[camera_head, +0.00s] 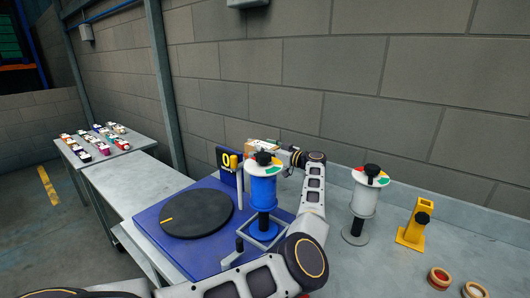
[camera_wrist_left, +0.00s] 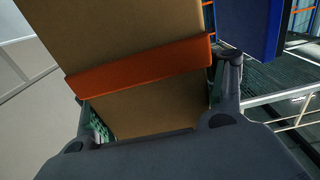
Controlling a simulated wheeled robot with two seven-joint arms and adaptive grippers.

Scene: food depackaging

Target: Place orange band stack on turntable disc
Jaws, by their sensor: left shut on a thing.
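My left gripper (camera_head: 277,149) is behind the blue roll, pointing left, and is shut on the orange band stack (camera_head: 259,144), which is partly hidden. In the left wrist view the stack is brown cardboard (camera_wrist_left: 130,28) with an orange band (camera_wrist_left: 140,67) across it, between the fingers of my left gripper (camera_wrist_left: 157,95). The dark round turntable disc (camera_head: 197,222) lies bare on a blue base (camera_head: 160,238), with an orange mark on its left part. The held stack is up and to the right of the disc in the picture, apart from it. My right gripper is not in view.
A blue film roll (camera_head: 263,191) stands upright at the disc's right. A yellow post and small display (camera_head: 226,160) stand behind the disc. A white roll (camera_head: 364,199), a yellow holder (camera_head: 414,226) and tape rolls (camera_head: 439,277) are further right. Several small packs (camera_head: 103,129) lie on the far table.

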